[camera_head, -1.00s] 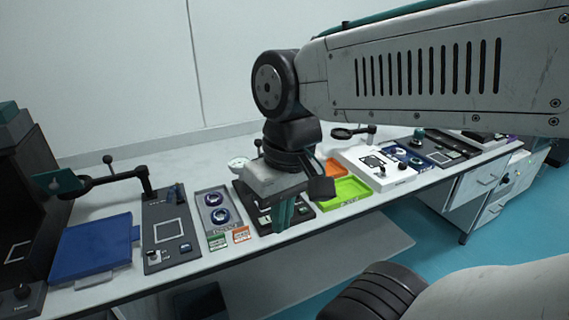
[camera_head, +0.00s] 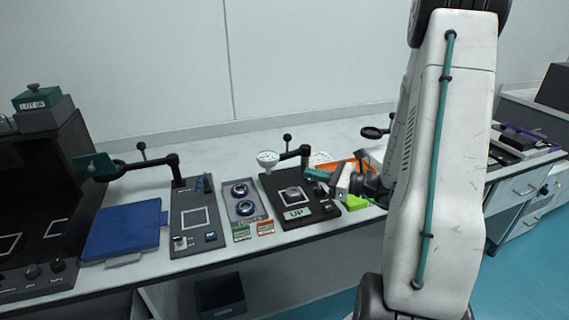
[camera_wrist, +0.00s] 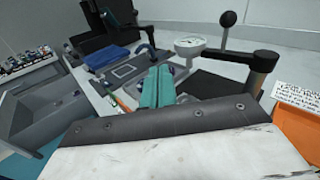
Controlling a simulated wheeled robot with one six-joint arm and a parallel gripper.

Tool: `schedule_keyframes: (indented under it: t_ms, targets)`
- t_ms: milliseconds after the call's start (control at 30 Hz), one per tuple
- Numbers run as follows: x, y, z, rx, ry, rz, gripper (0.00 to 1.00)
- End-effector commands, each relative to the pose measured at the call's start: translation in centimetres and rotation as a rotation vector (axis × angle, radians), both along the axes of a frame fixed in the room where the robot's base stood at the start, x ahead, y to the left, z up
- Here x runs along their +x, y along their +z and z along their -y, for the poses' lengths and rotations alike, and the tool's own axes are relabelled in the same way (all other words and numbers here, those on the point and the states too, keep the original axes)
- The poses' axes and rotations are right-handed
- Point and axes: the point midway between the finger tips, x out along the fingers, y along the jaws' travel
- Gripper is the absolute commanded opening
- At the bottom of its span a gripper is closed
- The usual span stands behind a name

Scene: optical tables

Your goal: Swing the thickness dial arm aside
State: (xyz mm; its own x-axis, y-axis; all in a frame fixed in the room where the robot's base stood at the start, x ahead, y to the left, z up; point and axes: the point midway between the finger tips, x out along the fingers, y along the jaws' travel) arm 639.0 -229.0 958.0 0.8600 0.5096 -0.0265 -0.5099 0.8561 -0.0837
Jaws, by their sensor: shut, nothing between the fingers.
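The thickness dial arm is a black arm (camera_head: 289,156) on a post at the back right of a dark station (camera_head: 277,190). It carries a white round dial (camera_head: 267,157) at its left end and a black ball knob (camera_head: 287,138) on a stem. In the wrist view the dial (camera_wrist: 190,43), the knob (camera_wrist: 228,18) and the arm (camera_wrist: 235,55) stand beyond and right of my fingers. My gripper (camera_head: 311,176) is low at the station's right side, teal fingers shut and empty, apparently apart from the dial arm.
The wall stands behind.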

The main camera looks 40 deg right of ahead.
Motion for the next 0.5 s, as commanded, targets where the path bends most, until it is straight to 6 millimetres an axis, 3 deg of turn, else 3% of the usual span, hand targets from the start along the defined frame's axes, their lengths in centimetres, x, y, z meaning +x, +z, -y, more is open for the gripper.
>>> schedule_keyframes:
  t_ms: [100,200,367,500]
  targets:
    - [-0.3,-1.9,3.1,0.066,-0.122,-0.012,0.0]
    - [-0.3,-2.5,4.1,0.086,-0.164,-0.013,0.0]
    - [1.3,-2.6,3.5,0.088,-0.168,-0.013,0.0]
    - [3.9,-2.5,2.4,0.089,-0.164,-0.012,0.0]
